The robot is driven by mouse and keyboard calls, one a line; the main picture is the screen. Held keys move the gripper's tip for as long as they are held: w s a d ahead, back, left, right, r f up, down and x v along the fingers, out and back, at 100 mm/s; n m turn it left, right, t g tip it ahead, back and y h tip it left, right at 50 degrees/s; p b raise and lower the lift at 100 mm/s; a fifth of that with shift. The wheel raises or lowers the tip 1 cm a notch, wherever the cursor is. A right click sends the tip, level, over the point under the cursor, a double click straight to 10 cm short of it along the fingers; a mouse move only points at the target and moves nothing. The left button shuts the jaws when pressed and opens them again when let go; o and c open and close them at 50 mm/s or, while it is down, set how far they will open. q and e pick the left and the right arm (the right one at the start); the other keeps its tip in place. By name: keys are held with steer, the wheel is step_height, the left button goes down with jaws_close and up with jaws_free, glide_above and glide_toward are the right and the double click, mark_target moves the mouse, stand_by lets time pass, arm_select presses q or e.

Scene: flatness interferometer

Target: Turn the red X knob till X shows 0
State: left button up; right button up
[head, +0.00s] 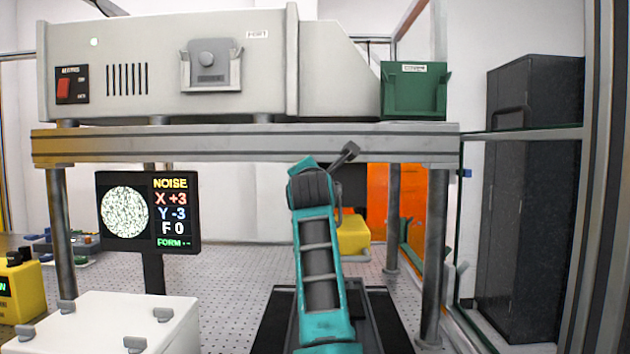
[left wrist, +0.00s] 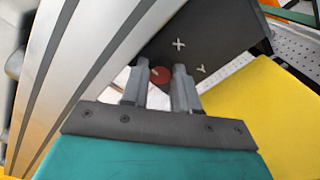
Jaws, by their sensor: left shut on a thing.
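In the left wrist view my left gripper (left wrist: 157,78) has its two grey fingers on either side of the red X knob (left wrist: 160,76). It is shut on the knob. The knob is a small red disc on a dark box (left wrist: 215,35) marked with white X and Y. In the head view a teal arm reaches up under the instrument bench, and its gripper and the knob are hidden there. The monitor (head: 148,212) shows NOISE, X +3, Y -3, F 0 and a speckled round picture. My right gripper is not in view.
The grey bench beam (head: 245,146) and its legs (head: 435,250) frame the arm. A yellow block (head: 353,236) stands behind the arm. A large grey instrument (head: 170,75) and a green bin (head: 414,95) sit on top. A white box (head: 110,325) is at front left.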

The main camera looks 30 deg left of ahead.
arm_select(q)
steer(key=shift+f, duration=0.1)
jaws_close()
steer(key=shift+f+n+b, duration=0.1)
steer(key=shift+n+b, duration=0.8)
steer(key=shift+n, duration=0.3)
steer(key=shift+n+b, duration=0.85)
steer(key=shift+n, duration=0.85)
steer(key=o, duration=0.7)
jaws_free()
steer(key=shift+o, duration=0.2)
steer(key=shift+s, duration=0.1)
